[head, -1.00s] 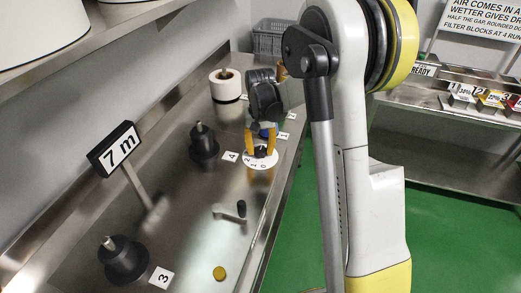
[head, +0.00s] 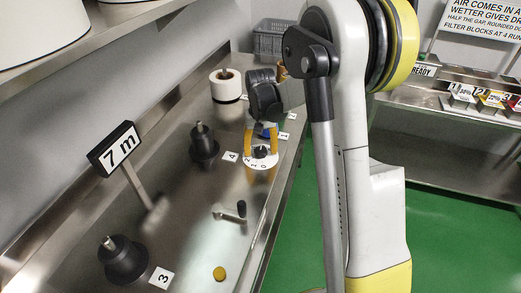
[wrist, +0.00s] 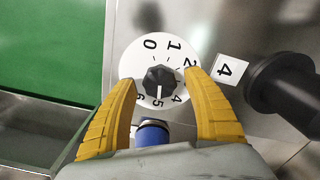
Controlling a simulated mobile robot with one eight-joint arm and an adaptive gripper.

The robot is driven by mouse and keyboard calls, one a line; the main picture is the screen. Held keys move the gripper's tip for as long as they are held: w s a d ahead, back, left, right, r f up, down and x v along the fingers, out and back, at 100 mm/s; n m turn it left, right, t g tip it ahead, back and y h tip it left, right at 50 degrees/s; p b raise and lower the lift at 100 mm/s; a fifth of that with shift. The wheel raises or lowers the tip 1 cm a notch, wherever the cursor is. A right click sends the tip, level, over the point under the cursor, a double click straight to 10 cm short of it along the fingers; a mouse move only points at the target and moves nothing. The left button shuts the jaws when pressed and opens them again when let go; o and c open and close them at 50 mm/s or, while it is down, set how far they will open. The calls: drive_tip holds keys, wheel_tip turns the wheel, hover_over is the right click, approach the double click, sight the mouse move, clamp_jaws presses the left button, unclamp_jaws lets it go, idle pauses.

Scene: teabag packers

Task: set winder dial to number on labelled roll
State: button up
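The winder dial (wrist: 142,62) is a white disc with printed numbers, seen close in the wrist view and small in the head view (head: 250,161). Its black knob (wrist: 160,79) has a white line pointing to 5. My gripper (wrist: 160,80) is open, its yellow fingers on either side of the knob, apart from it. In the head view my gripper (head: 261,150) is right at the dial, fingers down. A white roll (head: 226,88) stands farther back on the bench; no number is readable on it. One finger hides part of the scale near 3.
A "4" card (wrist: 228,69) and a black spindle (wrist: 288,92) lie right of the dial. A blue part (wrist: 152,134) sits below it. The bench also holds a "7 m" sign (head: 116,148), a small crank (head: 230,215), a yellow disc (head: 219,273) and a grey crate (head: 270,42).

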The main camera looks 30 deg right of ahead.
sight(260, 150)
wheel_tip(260, 150, up, 12)
idle(0.6)
drive_tip(key=s+a+r+n+t+b, duration=0.1)
drive_tip(key=s+a+r+t, duration=0.1)
drive_tip(key=s+a, duration=0.3)
drive_tip(key=s+a+r+n+t+b, duration=0.1)
drive_tip(key=s+a+r+t, duration=0.15)
drive_tip(key=s, duration=0.45)
drive_tip(key=s+a+f+n+t, duration=0.2)
drive_tip(key=s+a+f, duration=0.2)
drive_tip(key=s, duration=0.6)
drive_tip(key=shift+b, duration=0.45)
drive_tip(key=shift+a+t, duration=0.1)
drive_tip(key=shift+t, duration=0.15)
